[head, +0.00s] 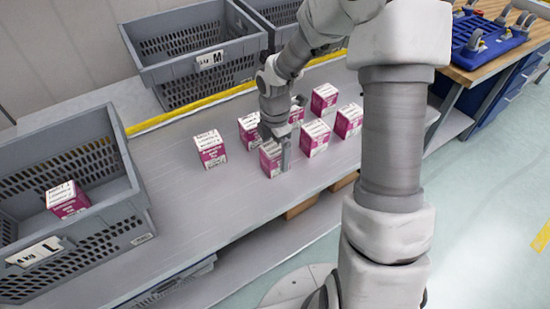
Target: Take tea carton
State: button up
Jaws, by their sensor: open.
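Several pink-and-white tea cartons stand on the grey bench. My gripper (283,155) points down at the front tea carton (269,160), with a finger on its right side; the gripper is open, and whether it touches the carton cannot be told. Other cartons stand close around: one to the left (210,150), one behind (249,130) partly covered by my gripper, one to the right (314,138), one further right (348,121) and one at the back (324,99). Another carton (67,199) lies inside the grey crate marked L (128,228).
A grey crate marked M (205,71) stands behind the yellow strip (180,116) at the back of the bench (160,150). A wooden table with a blue tray (490,40) is at the upper right. Bare bench lies between the L crate and the cartons.

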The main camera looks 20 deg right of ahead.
jog(key=shift+f, duration=1.55)
jog(key=c, duration=1.6)
jog(key=shift+r, duration=0.2)
